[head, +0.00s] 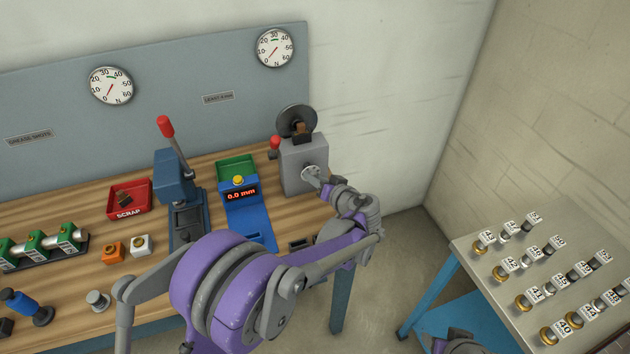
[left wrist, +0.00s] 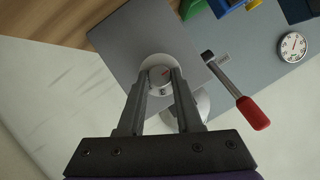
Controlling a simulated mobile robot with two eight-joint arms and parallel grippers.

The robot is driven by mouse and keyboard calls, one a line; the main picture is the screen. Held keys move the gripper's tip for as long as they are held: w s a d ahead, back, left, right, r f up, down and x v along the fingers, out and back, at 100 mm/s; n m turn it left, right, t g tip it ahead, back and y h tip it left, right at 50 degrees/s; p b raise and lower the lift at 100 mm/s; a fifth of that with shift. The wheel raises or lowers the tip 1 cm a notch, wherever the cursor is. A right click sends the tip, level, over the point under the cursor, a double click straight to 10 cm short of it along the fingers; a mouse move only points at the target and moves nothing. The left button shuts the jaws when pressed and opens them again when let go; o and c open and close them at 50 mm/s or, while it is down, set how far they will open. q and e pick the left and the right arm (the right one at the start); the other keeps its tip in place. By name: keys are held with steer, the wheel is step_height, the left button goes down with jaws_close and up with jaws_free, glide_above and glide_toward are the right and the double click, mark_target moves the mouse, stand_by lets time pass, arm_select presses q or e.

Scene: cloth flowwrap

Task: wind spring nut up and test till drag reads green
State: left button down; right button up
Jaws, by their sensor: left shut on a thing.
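The drag unit is a grey box (head: 303,160) with a dark disc (head: 297,121) on top, at the right end of the bench. My left gripper (head: 313,176) is at its front face, shut on the round spring nut. In the left wrist view the nut (left wrist: 159,75) shows between the two fingers, against the grey box face (left wrist: 135,40).
A red-knobbed lever (head: 275,143) sticks out beside the unit. A blue press (head: 178,190), a blue tray with a 0.0 mm display (head: 241,194) and a red SCRAP tray (head: 129,212) stand to the left. A table (head: 480,262) with numbered parts stands at right.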

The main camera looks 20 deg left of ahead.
arm_select(q)
steer(key=shift+w+d+f+m+y+b, duration=0.15)
steer(key=shift+m+y+b, duration=0.9)
steer(key=shift+m, duration=0.65)
steer(key=shift+s+f+m+y+b, duration=0.15)
steer(key=shift+m+y+b, duration=0.6)
steer(key=shift+m+b, duration=0.8)
steer(key=shift+w+d+f+m+y+b, duration=0.15)
steer(key=shift+m+y+b, duration=0.8)
steer(key=shift+m, duration=0.9)
arm_select(e)
step_height(320, 180, down, 9)
steer(key=s, duration=0.2)
steer(key=shift+g, duration=0.3)
arm_select(q)
steer(key=shift+a, duration=0.1)
arm_select(e)
steer(key=shift+s, duration=0.1)
arm_select(q)
steer(key=c, duration=0.6)
jaws_free()
